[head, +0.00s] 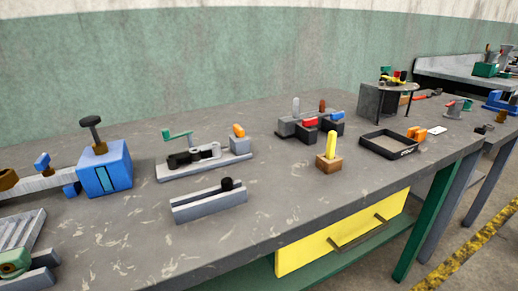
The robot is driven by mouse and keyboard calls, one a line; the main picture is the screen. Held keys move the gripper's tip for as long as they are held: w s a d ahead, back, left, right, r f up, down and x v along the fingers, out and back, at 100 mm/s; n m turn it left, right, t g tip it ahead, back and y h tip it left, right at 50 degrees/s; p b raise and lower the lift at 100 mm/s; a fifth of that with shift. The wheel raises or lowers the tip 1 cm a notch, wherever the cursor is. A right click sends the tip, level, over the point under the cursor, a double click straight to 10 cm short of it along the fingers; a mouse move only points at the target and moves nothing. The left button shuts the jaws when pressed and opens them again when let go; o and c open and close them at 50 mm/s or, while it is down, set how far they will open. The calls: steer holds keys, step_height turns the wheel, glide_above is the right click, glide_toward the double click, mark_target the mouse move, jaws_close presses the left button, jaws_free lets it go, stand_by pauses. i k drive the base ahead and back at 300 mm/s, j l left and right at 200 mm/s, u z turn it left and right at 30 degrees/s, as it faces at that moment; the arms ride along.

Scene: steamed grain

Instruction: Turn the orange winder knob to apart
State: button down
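A grey fixture with a long flat base (205,166) stands on the bench, left of the middle. It has a green crank handle (177,135) and black parts on top. An upright orange knob (239,131) sits at its right end; this looks like the winder knob, but its turn position is too small to tell. A separate orange piece (416,133) lies farther right, beside a black tray. My gripper is not in view.
On the grey bench (120,240) are a blue box (105,170) with a black knob, a grey rail (209,201), a wooden block (328,164) with a yellow peg, and a black tray (390,144). A yellow drawer (310,250) is below. The front left-middle bench top is clear.

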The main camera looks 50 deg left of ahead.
mark_target(240, 132)
steer(key=k+j+u, duration=0.1)
steer(key=u, duration=1.25)
